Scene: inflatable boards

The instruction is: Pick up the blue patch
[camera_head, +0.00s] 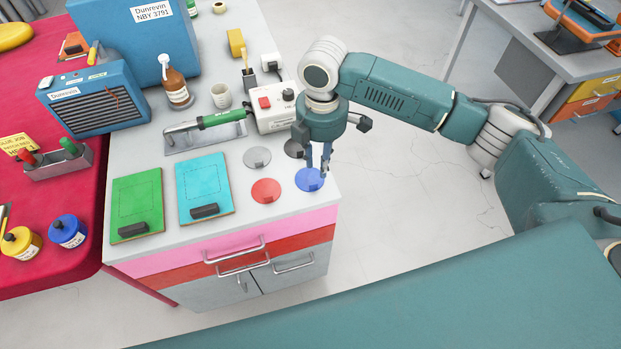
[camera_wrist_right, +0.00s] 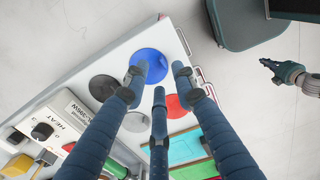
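The round blue patch (camera_head: 306,183) lies flat at the front right corner of the white worktop. It also shows in the right wrist view (camera_wrist_right: 150,62), partly covered by a finger. My right gripper (camera_head: 322,166) points down over the patch's right part. Its three fingers are spread and empty in the right wrist view (camera_wrist_right: 160,78). Whether the fingertips touch the patch is not clear. My left gripper (camera_wrist_right: 275,70) shows small at the right of the right wrist view, away from the worktop; its finger opening is not clear.
A red patch (camera_head: 266,191), a grey patch (camera_head: 257,158) and a dark patch (camera_head: 294,149) lie beside the blue one. Cyan (camera_head: 204,182) and green (camera_head: 137,199) boards lie to the left. A white heat unit (camera_head: 272,111) stands behind. Drawer handles project below the front edge.

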